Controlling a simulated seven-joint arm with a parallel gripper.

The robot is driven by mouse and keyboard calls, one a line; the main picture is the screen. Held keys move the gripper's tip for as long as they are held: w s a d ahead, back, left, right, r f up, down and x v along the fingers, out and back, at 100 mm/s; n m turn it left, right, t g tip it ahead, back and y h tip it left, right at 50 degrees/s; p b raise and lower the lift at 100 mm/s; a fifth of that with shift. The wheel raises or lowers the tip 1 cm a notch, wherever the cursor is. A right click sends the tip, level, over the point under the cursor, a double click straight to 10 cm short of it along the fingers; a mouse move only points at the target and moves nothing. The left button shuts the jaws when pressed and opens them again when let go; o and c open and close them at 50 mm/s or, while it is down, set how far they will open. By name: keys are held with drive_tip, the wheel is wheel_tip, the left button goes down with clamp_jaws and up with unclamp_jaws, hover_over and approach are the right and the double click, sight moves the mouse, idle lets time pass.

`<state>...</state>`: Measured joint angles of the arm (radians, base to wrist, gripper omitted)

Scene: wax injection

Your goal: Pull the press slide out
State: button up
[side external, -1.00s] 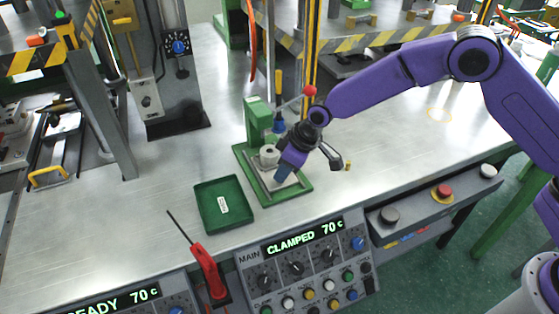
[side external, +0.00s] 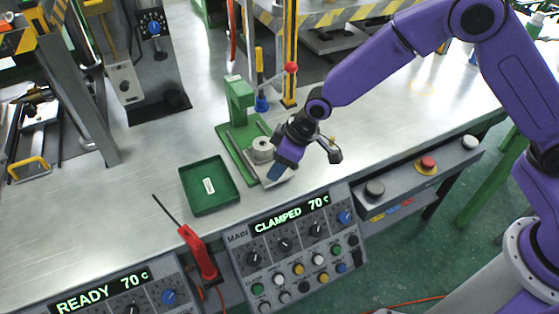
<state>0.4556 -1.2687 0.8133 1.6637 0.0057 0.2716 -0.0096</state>
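The green press (side external: 239,100) stands on the metal bench, with a green base and rails below its head. Its slide is a grey plate (side external: 286,180) carrying a pale round block (side external: 262,148). The slide sits well forward of the press head, at the front end of the base. The exact grip is hidden by the gripper body.
A green tray (side external: 225,195) lies left of the slide. A red-handled tool (side external: 198,252) stands in front of it. The control panel (side external: 290,250) reads CLAMPED 70 c, and another panel (side external: 110,295) reads READY 70 c.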

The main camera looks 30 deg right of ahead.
drive_tip(key=v, duration=1.7)
drive_tip(key=shift+r, duration=0.15)
drive_tip(key=shift+s+d, duration=0.15)
drive_tip(key=shift+d, duration=0.05)
drive_tip(key=s+d+n+g+h, duration=0.1)
drive_tip(key=s+d, duration=0.8)
drive_tip(key=s, duration=0.3)
drive_tip(key=s+d+f+n+g+h, duration=0.1)
drive_tip(key=s+d+n, duration=0.1)
drive_tip(key=s+d, duration=0.8)
drive_tip(key=s, duration=0.3)
drive_tip(key=shift+d+g+h, duration=0.35)
drive_tip(key=shift+g+h, duration=0.05)
